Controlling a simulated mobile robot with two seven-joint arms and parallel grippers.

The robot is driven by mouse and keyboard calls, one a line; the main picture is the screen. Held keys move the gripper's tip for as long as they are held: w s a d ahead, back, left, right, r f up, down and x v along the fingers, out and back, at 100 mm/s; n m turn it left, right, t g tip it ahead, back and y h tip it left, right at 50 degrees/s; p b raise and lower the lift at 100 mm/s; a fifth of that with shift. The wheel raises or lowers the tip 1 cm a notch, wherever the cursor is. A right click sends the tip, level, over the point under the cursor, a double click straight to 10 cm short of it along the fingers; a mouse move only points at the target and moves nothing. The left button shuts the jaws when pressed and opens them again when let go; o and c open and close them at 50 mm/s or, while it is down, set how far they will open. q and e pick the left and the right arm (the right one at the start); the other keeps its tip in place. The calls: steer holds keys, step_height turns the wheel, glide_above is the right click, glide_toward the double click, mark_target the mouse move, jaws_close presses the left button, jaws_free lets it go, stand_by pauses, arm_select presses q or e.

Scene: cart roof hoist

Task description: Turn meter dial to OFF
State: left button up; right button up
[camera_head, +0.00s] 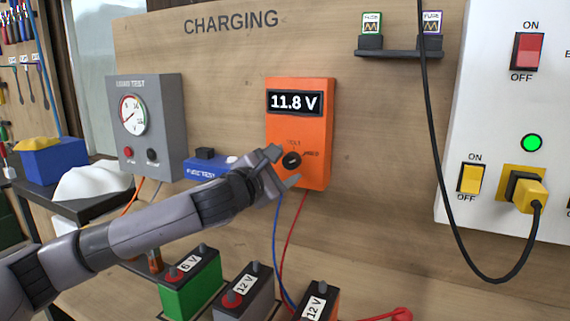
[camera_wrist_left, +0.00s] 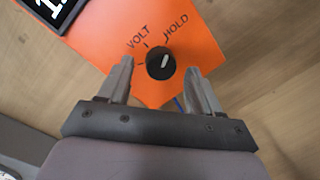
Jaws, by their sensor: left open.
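The orange meter (camera_head: 313,135) is mounted on the wooden board and its display (camera_head: 294,102) reads 11.8 V. Its black dial (camera_head: 292,160) sits low on the face; the VOLT and HOLD labels show, and no OFF label is readable. My left gripper (camera_head: 283,167) is open in front of the dial. In the wrist view its fingertips (camera_wrist_left: 160,66) lie either side of the dial, apart from it. My right gripper is not in view.
Batteries (camera_head: 190,283) stand below the meter. Blue and red wires (camera_head: 288,235) hang under it. A grey load tester (camera_head: 147,125) is at left, with a blue function box (camera_head: 207,168) beside it. A white switch panel (camera_head: 500,110) with a hanging black cable is at right.

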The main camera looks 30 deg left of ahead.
arm_select(q)
steer(key=shift+w, duration=0.65)
steer(key=shift+c, duration=0.3)
steer(key=c, duration=1)
